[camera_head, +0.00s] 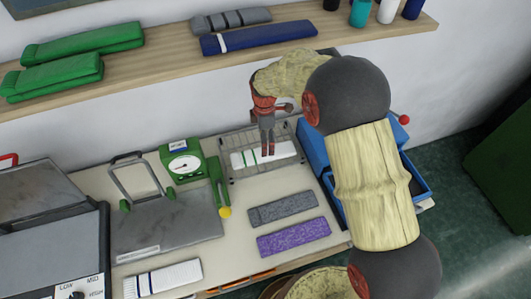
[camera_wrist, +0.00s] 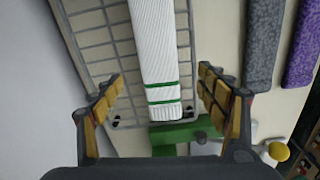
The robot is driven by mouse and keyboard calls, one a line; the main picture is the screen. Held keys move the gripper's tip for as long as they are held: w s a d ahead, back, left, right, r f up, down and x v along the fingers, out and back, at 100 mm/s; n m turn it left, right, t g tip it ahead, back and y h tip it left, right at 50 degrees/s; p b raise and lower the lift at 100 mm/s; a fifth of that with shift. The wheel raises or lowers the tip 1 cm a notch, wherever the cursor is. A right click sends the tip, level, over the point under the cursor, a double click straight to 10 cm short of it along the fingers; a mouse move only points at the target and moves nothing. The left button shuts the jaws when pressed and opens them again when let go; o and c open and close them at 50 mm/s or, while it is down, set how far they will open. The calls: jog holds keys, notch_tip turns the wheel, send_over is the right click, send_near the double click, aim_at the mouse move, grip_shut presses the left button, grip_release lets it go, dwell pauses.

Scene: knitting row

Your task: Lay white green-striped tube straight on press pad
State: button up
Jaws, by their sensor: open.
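The white green-striped tube (camera_head: 250,157) lies flat on a wire rack (camera_head: 232,141) at the back of the table. In the wrist view the tube (camera_wrist: 157,45) runs up and down, its two green stripes at the near end. My gripper (camera_head: 267,150) points down over the tube and hides part of it. In the wrist view my gripper (camera_wrist: 160,97) is open, one finger on each side of the tube, with gaps showing. A grey metal plate (camera_head: 170,222) with a raised handle frame stands left of the rack; I cannot tell whether it is the press pad.
A green dial gauge (camera_head: 183,162) stands left of the rack. Grey (camera_head: 283,208) and purple (camera_head: 293,237) tubes lie in front. A white dark-striped tube (camera_head: 163,280) lies front left. A machine with a heat dial (camera_head: 75,295) is far left. A blue bin (camera_head: 318,150) is right.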

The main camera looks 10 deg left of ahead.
jog(key=shift+n, duration=0.4)
jog(key=shift+f, duration=0.25)
jog(key=f, duration=0.7)
jog(key=shift+a+f+b, duration=0.15)
jog(key=shift+a+b, duration=0.2)
jog(key=shift+b, duration=0.05)
jog(key=c, duration=1)
